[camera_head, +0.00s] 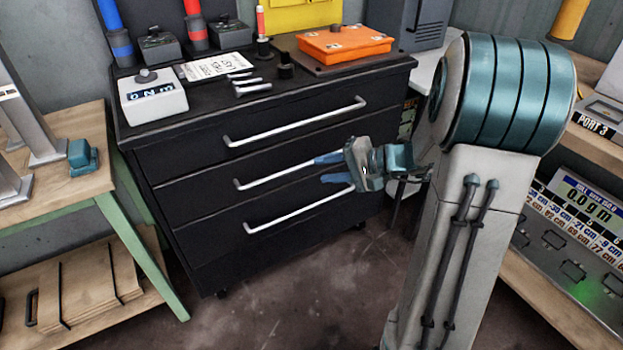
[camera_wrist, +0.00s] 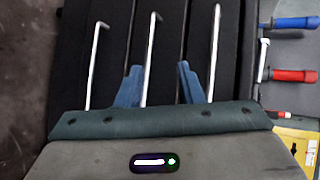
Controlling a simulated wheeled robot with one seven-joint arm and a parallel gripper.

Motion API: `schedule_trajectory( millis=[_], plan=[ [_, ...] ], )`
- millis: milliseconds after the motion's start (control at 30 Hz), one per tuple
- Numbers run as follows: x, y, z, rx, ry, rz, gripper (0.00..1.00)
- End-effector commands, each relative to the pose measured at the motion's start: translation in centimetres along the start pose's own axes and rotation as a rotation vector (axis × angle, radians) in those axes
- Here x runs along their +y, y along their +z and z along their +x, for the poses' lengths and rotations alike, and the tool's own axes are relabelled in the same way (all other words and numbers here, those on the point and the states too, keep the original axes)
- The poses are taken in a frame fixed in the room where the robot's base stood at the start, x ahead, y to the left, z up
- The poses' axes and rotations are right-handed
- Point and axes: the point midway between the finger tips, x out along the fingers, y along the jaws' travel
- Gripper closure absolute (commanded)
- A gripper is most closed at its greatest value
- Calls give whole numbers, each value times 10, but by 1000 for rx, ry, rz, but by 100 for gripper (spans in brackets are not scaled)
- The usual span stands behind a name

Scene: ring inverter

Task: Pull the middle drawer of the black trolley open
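The black trolley (camera_head: 185,163) has three drawers with long silver bar handles, and all drawers look closed. The middle handle (camera_head: 262,179) runs behind my gripper's blue fingers at its right end. My gripper (camera_head: 328,168) is open in front of the trolley, one finger higher and one lower. In the wrist view, the middle handle (camera_wrist: 150,60) passes between the spread fingers of my gripper (camera_wrist: 160,80), nearer the left finger. I cannot tell whether the fingertips reach past the bar. The top handle (camera_head: 300,122) and bottom handle (camera_head: 295,210) lie on either side.
The trolley top holds an orange case (camera_head: 345,43), a white-grey counter box (camera_head: 152,95) and several small tools. A wooden table (camera_head: 60,190) stands at the left. A shelf with a display unit (camera_head: 580,235) is at the right. The floor (camera_head: 300,280) before the trolley is clear.

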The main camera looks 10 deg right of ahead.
Motion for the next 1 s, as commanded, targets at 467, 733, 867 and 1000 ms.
schedule_trajectory(
  millis=[467,733,867,1000],
  plan=[
    [87,-107,-2,273,-255,65,66],
    [78,-118,38,269,-256,62,66],
    [71,-126,65,270,-256,63,66],
    [64,-134,90,271,-257,64,66]
  ],
)
